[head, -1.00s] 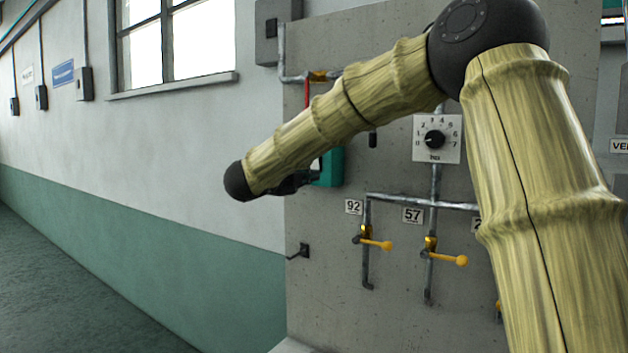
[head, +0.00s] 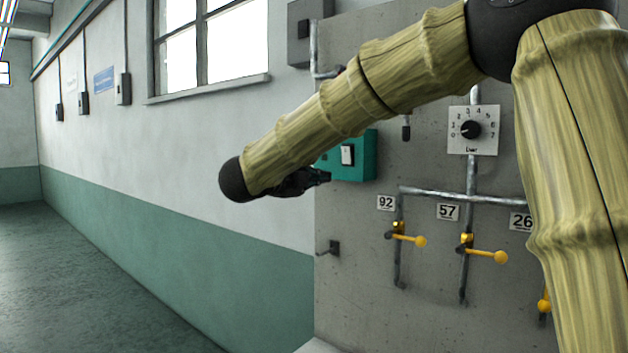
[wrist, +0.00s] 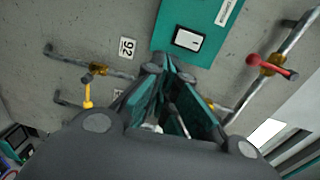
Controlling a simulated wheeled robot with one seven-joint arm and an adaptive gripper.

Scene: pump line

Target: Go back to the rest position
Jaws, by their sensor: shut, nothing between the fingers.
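My gripper (head: 318,178) is small and dark in the head view, mostly hidden behind my tan arm. It sits in front of the lower left part of the teal switch box (head: 362,156). In the wrist view my gripper (wrist: 168,62) has its fingers together, pointing toward the teal box (wrist: 222,15) with its white rocker switch (wrist: 188,40). Nothing shows held between the fingers. I cannot tell from these views whether the fingertips touch the box.
The grey panel carries a dial (head: 471,130), pipes (head: 460,196) and yellow-handled valves (head: 487,256) below my arm. A red-handled valve (wrist: 272,66) shows at right in the wrist view. A hook (head: 330,248) juts from the panel's left. The floor (head: 90,270) at left is clear.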

